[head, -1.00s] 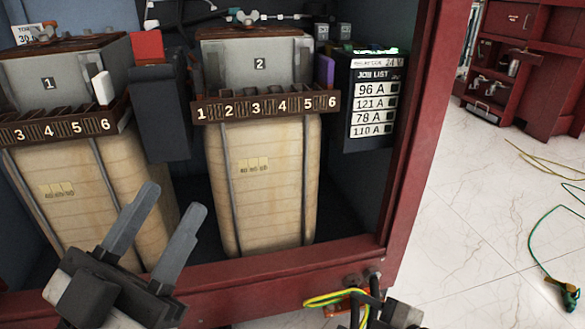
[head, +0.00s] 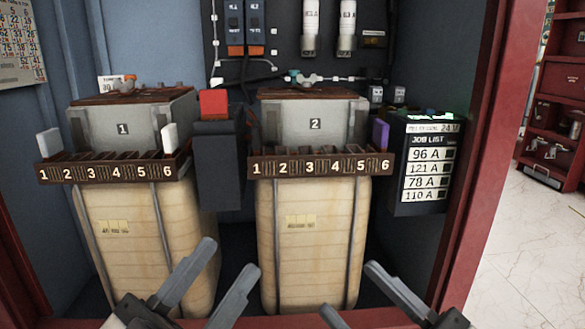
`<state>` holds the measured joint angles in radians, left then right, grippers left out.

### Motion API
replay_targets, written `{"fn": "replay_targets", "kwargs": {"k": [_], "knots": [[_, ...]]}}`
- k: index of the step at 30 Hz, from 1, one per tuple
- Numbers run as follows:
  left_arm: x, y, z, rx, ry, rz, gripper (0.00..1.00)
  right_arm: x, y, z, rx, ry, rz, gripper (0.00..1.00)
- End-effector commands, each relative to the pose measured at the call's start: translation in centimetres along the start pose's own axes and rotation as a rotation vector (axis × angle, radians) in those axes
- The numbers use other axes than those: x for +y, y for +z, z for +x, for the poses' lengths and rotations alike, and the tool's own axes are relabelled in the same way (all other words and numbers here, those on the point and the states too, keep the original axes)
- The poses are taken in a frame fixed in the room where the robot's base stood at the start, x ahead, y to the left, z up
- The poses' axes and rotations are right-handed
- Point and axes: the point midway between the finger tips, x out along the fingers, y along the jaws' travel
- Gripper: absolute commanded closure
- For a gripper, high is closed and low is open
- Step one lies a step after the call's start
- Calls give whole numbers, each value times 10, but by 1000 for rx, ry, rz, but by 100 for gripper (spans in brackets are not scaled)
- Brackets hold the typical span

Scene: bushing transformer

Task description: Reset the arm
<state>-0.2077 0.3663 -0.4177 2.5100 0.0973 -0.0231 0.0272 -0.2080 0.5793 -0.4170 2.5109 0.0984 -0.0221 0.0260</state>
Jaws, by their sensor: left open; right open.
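My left gripper (head: 222,268) is at the bottom of the head view, in front of the cabinet's lower frame. Its two grey fingers are spread apart with nothing between them. My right gripper (head: 352,285) is at the bottom right of centre. Its fingers are wide apart and empty, and its lower part is cut off by the picture edge. Both grippers appear in front of the transformers: transformer 1 (head: 130,235) on the left and transformer 2 (head: 312,230) on the right. I cannot tell from this view whether either gripper touches anything.
A red cabinet frame (head: 478,150) bounds the right side. A dark box with a red top (head: 213,103) stands between the transformers. A job list panel (head: 428,165) hangs at right. Breakers and fuses (head: 312,28) are on the back wall. White floor (head: 520,240) lies open at right.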

Motion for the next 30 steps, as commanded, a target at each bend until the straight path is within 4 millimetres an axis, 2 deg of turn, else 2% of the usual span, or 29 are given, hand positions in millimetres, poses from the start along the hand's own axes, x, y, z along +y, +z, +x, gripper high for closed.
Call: {"fn": "replay_targets", "kwargs": {"k": [7,8,19,25,30], "knots": [[-1,-2,2,-4,-2,-1,59,17,-28,19,112,160,133,50],[-5,-8,8,-29,-12,-5,59,22,-32,23,79,158,131,50],[-31,-8,28,-314,-115,-57,59,50,-30,38,-213,235,203,50],[-45,-12,23,-558,-193,-109,59,63,-31,32,-459,292,273,50],[-48,-19,4,-779,-256,-162,59,64,-36,11,-681,334,341,50]]}}
